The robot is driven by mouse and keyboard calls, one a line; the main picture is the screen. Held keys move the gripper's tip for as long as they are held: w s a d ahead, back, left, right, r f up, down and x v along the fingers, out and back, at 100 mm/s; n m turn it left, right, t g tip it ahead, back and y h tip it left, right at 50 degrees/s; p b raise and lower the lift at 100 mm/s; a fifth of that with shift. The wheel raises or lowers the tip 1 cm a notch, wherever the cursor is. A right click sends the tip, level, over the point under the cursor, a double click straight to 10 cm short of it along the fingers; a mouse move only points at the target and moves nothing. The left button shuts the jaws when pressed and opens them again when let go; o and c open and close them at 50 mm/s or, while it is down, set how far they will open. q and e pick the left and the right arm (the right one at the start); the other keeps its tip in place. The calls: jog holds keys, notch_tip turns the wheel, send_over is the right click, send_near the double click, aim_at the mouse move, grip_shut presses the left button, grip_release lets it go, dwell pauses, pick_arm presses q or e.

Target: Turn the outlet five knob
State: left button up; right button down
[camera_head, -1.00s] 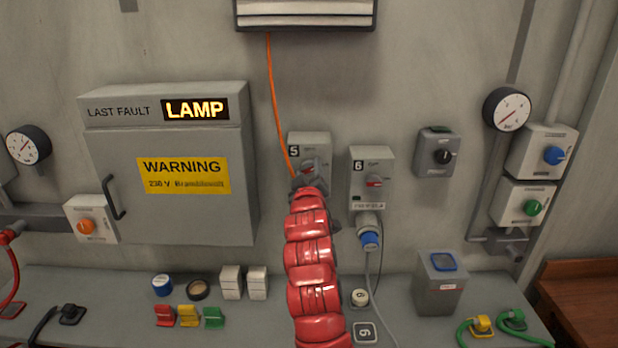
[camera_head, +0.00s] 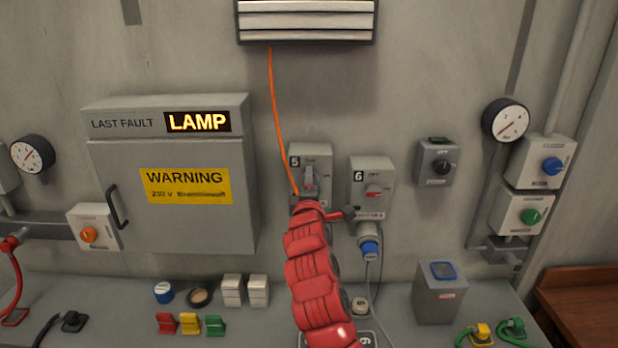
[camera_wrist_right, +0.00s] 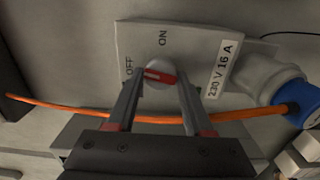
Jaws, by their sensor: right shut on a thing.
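The outlet five box (camera_head: 310,165), marked 5, is a pale grey box on the wall. Its knob shows in the right wrist view as a round pale knob with a red bar (camera_wrist_right: 160,77). The bar lies roughly crosswise between the fingers, its white-marked end towards the printed OFF; ON is printed above. My right gripper (camera_wrist_right: 158,88) is shut on this knob, one finger at each side. In the head view my red right arm rises to the box, and its gripper (camera_head: 309,184) covers the lower part. My left gripper is not in view.
An orange cable (camera_head: 278,110) hangs to box five and crosses behind my fingers in the wrist view. Outlet six (camera_head: 373,180), with a blue plug (camera_head: 370,249), is close on the right. The warning cabinet (camera_head: 170,215) is left. Small blocks and tapes lie on the bench.

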jog(key=shift+f+n+p, duration=0.1)
jog(key=shift+n+p, duration=0.7)
jog(key=shift+n, duration=0.4)
jog(key=shift+c, duration=1.5)
grip_release()
jog(key=shift+s, duration=0.1)
jog(key=s+b, duration=0.6)
jog(key=s, duration=1.1)
jog(key=shift+b, duration=0.3)
